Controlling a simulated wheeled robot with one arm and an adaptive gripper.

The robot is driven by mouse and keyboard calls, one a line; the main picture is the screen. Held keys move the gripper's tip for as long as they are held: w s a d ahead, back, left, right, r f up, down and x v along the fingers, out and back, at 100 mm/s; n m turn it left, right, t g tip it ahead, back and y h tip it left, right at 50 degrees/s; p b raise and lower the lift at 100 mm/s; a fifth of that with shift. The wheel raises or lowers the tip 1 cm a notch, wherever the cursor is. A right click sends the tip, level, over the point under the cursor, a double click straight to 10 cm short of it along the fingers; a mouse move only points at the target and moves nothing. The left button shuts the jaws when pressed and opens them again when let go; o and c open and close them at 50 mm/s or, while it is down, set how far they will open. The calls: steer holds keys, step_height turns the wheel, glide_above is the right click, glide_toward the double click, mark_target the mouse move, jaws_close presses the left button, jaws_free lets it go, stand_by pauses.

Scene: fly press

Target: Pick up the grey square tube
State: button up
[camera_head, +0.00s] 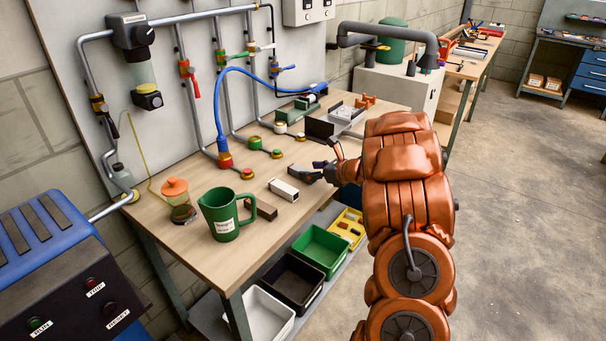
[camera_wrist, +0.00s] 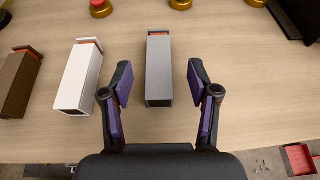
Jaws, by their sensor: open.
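The grey square tube (camera_wrist: 159,72) lies on the wooden bench, its open end toward me in the wrist view. My gripper (camera_wrist: 159,78) is open, with its two purple-padded fingers on either side of the tube's near part. Gaps show between both fingers and the tube.
A white square tube (camera_wrist: 80,78) and a brown one (camera_wrist: 18,82) lie to the left. A green jug (camera_head: 222,214) stands farther left on the bench (camera_head: 205,262). A black plate (camera_head: 320,130) stands behind my gripper. Bins, including a green one (camera_head: 338,243), sit below the front edge.

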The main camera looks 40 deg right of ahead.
mark_target(300, 169)
steer(key=p+x, duration=0.2)
steer(key=x, duration=0.1)
steer(key=shift+w+a, duration=0.15)
steer(key=shift+x, duration=0.85)
jaws_close()
steer(key=shift+r, duration=0.1)
